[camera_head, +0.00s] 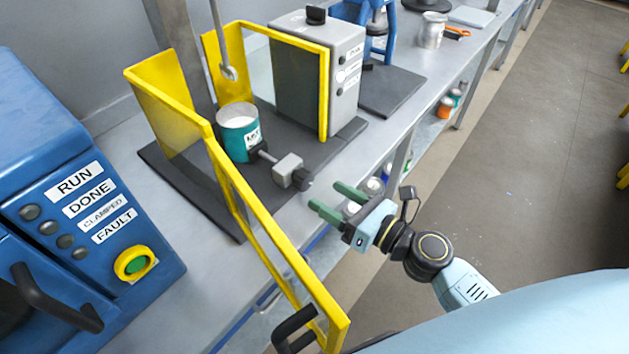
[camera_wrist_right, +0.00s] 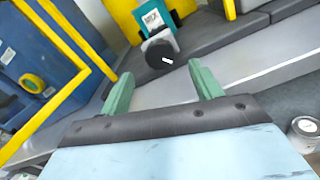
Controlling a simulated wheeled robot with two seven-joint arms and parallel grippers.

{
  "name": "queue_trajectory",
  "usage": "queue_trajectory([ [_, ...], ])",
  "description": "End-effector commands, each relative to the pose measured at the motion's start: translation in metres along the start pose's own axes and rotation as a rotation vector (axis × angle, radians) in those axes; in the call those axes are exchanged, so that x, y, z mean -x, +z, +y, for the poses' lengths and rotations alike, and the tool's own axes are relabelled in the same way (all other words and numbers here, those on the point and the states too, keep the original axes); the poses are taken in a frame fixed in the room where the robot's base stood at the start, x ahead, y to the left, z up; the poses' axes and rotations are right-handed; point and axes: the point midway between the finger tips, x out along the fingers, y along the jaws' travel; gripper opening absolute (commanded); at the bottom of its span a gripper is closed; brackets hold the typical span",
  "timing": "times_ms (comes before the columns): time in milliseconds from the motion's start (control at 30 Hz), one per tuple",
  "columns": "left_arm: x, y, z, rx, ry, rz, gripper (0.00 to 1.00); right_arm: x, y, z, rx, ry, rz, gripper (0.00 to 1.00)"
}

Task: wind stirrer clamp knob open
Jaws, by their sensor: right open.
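The stirrer clamp knob (camera_head: 303,180) is a dark round knob on the front end of a grey clamp block (camera_head: 287,170), facing my right gripper. The clamp reaches to a teal can (camera_head: 238,132) standing on the dark base plate under the stirrer rod (camera_head: 228,72). My right gripper (camera_head: 331,198) has green fingers spread apart, empty, a short way in front of the knob and not touching it. In the right wrist view the knob (camera_wrist_right: 160,54) lies beyond and between the open fingertips (camera_wrist_right: 160,82). My left gripper is out of view.
A yellow-framed guard door (camera_head: 262,235) stands swung open left of my right gripper, its handle near the front. A blue panel with RUN, DONE and FAULT labels (camera_head: 85,205) is at left. A grey control box (camera_head: 340,75) stands behind the can. Bare bench edge (camera_head: 330,165) runs alongside.

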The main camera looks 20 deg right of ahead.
Motion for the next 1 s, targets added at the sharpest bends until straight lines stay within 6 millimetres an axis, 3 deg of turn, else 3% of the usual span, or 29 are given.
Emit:
queue_trajectory([
  [100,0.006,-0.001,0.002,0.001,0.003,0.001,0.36,-0.021,0.002,0.000,-0.001,0.000,-0.002,0.64],
  [300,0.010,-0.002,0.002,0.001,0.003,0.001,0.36,-0.043,0.000,0.000,0.000,-0.001,-0.001,0.64],
  [700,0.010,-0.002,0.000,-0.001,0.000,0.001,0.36,-0.050,-0.001,0.000,0.000,-0.001,0.000,0.64],
  [1000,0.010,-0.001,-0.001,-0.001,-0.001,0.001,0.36,-0.050,-0.001,0.000,0.000,-0.002,0.000,0.26],
])
